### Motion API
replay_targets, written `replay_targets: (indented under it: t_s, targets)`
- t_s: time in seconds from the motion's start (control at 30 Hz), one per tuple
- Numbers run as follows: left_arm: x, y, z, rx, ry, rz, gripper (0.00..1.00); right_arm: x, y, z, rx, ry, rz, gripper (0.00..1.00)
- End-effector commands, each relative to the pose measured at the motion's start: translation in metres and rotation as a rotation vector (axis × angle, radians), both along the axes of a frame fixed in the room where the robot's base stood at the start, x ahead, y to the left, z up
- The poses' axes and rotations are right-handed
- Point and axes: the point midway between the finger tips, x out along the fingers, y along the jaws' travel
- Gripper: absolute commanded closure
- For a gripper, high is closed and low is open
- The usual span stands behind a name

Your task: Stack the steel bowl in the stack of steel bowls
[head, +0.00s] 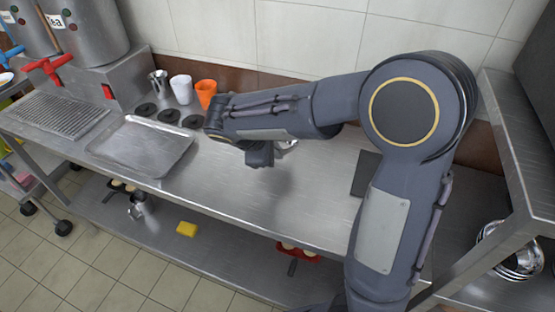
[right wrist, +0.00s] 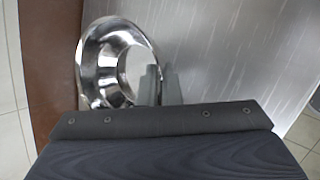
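The steel bowl (head: 288,147) stands on the worktop, mostly hidden behind my right gripper (head: 260,157) in the head view. In the right wrist view the shiny round bowl (right wrist: 97,62) shows its open inside, and the grey fingertips of my right gripper (right wrist: 158,83) are at its right rim. I cannot tell whether the fingers are closed on the rim. The stack of steel bowls (head: 515,262) sits at the far right, on a lower level beside the worktop, partly behind a metal frame post. My left gripper is not in view.
A metal tray (head: 145,146) lies left on the worktop (head: 235,195). Behind it stand an orange cup (head: 206,93), a white cup (head: 181,89) and a steel cup (head: 159,83). A dark flat item (head: 366,174) lies near my right arm.

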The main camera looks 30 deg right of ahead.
Motion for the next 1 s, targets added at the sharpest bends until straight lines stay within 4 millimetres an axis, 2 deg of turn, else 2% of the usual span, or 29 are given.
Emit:
replay_targets:
  t_s: [0.17,0.23,0.4,0.8,0.9,1.0]
  targets:
    - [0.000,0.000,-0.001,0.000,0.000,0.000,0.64,0.006,-0.008,-0.011,-0.001,0.000,-0.003,1.00]
    - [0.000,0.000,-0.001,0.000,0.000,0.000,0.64,0.009,-0.013,-0.019,-0.002,0.001,-0.003,1.00]
    - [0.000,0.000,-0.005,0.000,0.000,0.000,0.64,0.009,-0.011,-0.044,-0.002,0.001,-0.001,1.00]
    - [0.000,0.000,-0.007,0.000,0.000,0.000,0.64,0.009,-0.011,-0.050,0.000,-0.002,-0.001,1.00]
    - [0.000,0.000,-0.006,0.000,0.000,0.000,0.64,0.009,-0.011,-0.049,0.000,-0.002,-0.001,0.84]
    - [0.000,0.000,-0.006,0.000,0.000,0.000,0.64,0.009,-0.011,-0.049,0.000,-0.001,-0.002,0.74]
